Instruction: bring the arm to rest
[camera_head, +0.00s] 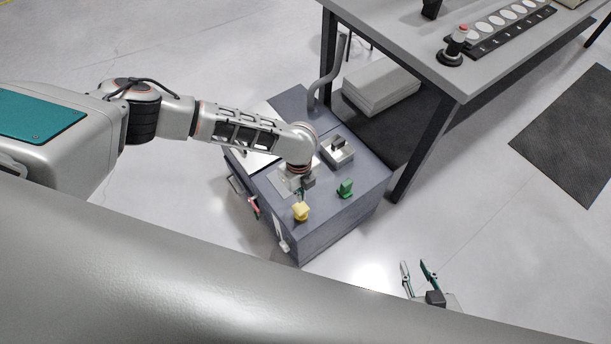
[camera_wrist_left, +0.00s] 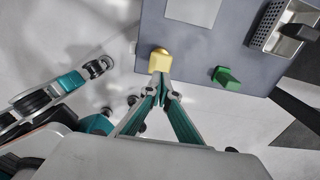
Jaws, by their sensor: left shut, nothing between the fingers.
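My left arm reaches in from the left over a grey-blue cabinet (camera_head: 336,220). My left gripper (camera_head: 300,193) points down above the cabinet top, close to a yellow knob-like piece (camera_head: 301,211). In the left wrist view the fingers of the left gripper (camera_wrist_left: 162,92) are shut and empty. Their tips overlap the lower edge of the yellow piece (camera_wrist_left: 160,60); I cannot tell whether they touch it. A green piece (camera_head: 345,188) stands to the right, apart from the gripper. My right gripper (camera_head: 418,274) is open and empty over the floor at the lower right.
A metal tray-like fixture (camera_head: 337,151) sits on the cabinet's far part. A grey table (camera_head: 400,30) stands behind to the right, with a red-topped device (camera_head: 455,45) on it. A dark mat (camera_head: 575,135) lies on the right. Floor in front of the cabinet is clear.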

